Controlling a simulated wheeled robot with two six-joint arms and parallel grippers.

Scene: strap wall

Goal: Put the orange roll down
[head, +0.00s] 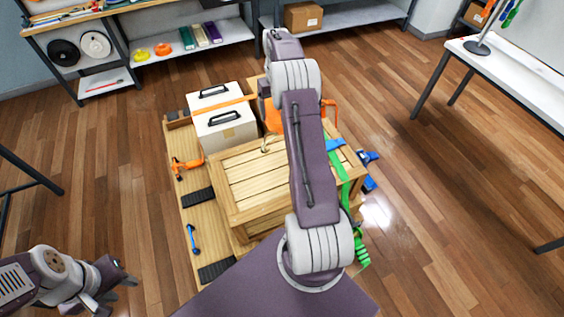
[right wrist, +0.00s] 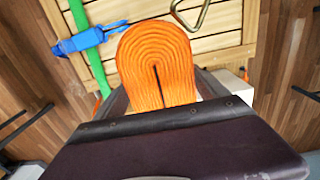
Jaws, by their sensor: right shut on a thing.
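The orange roll (right wrist: 157,60), a flat strap folded into a rounded coil, is held in my right gripper (right wrist: 155,95), which is shut on it. In the right wrist view the coil is above the slatted crate top; the gap cannot be judged. In the head view a patch of the orange roll (head: 273,119) shows left of my right arm, which hides most of that gripper. The wooden crate (head: 240,178) stands on a pallet (head: 179,215). My left gripper (head: 122,286) is open and empty at the lower left, away from the crate.
White cases (head: 221,128) with black handles, crossed by an orange strap, stand behind the crate. A green strap (head: 343,178) with a blue buckle (head: 335,145) runs over its right side. A metal hook (head: 266,145) lies on top.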

